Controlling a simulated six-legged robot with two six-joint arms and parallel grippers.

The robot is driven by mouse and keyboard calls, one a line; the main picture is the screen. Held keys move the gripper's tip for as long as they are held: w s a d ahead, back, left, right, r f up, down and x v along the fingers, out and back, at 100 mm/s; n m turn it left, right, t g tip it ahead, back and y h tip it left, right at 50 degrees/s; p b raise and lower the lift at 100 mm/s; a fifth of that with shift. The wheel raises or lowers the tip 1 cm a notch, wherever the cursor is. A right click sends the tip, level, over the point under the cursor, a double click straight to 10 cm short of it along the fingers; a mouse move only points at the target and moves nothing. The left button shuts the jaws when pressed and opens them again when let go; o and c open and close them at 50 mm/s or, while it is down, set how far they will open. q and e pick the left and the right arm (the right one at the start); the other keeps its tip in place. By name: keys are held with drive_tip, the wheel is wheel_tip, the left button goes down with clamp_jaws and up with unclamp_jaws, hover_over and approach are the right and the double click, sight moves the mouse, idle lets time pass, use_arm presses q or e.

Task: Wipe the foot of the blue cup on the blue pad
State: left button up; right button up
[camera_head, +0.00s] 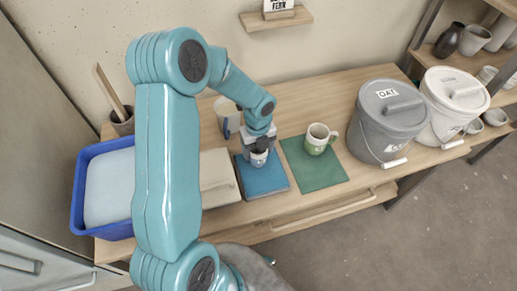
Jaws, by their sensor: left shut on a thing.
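My left gripper (259,146) points down and is shut on the blue cup (259,160), a small pale cup with a bluish mark. The gripper covers the cup's upper part. The cup is over the blue pad (266,184), near the pad's back half. I cannot tell whether its foot touches the pad. My right gripper is not in view.
A pale mug with a blue mark (226,116) stands behind the left gripper. A mug with a green mark (318,138) stands on a green pad (314,172). A folded cloth (217,176), blue tub (90,152), grey bucket (385,127) and white bucket (450,98) flank the pads.

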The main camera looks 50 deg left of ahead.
use_arm(q)
drive_tip(key=shift+r, duration=0.1)
wheel_tip(320, 180, up, 7)
drive_tip(key=p, duration=0.6)
idle(0.3)
